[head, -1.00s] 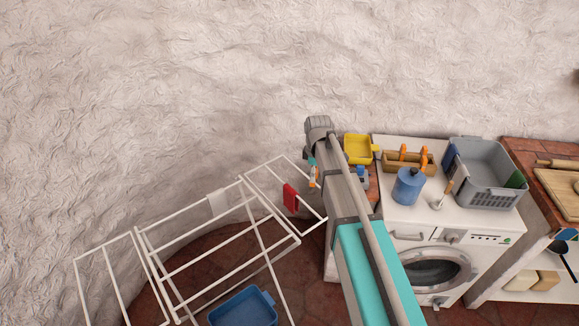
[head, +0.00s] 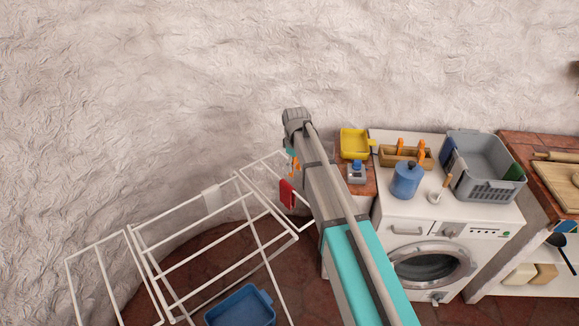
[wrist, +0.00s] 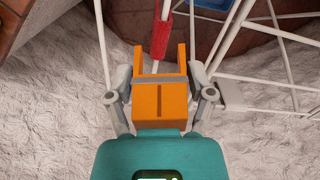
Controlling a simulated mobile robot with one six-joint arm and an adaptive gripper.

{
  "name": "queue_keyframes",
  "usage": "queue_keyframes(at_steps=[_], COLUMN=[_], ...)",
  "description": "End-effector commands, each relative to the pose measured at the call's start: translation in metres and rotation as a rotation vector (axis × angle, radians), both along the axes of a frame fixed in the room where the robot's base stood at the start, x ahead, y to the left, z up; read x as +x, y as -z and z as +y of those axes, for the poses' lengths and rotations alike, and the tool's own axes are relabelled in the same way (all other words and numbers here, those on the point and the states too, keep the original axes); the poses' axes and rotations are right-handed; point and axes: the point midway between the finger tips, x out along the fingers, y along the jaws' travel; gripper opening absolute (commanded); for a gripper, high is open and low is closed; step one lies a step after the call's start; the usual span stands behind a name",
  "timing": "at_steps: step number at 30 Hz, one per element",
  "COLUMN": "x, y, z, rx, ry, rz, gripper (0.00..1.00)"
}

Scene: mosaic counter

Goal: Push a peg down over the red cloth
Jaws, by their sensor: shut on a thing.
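The red cloth (head: 287,193) hangs over a rail at the right end of the white drying rack (head: 167,274). It also shows at the top of the wrist view (wrist: 161,36), seen nearly end-on as a narrow strip. My gripper (wrist: 160,88) is shut on the orange peg (wrist: 160,108), whose two prongs point at the cloth. In the wrist view the cloth's near end appears between the prong tips; I cannot tell whether they touch. In the head view the peg (head: 295,164) is just above the cloth, and my arm partly hides the gripper.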

Motion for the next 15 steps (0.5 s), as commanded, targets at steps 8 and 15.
queue_keyframes(at_steps=[8,15], x=[0.019,0.021], y=[0.014,0.014], z=[0.027,0.030], rx=[0.000,0.000], ry=[0.190,0.224], rz=[0.000,0.000], gripper=[0.40,0.40])
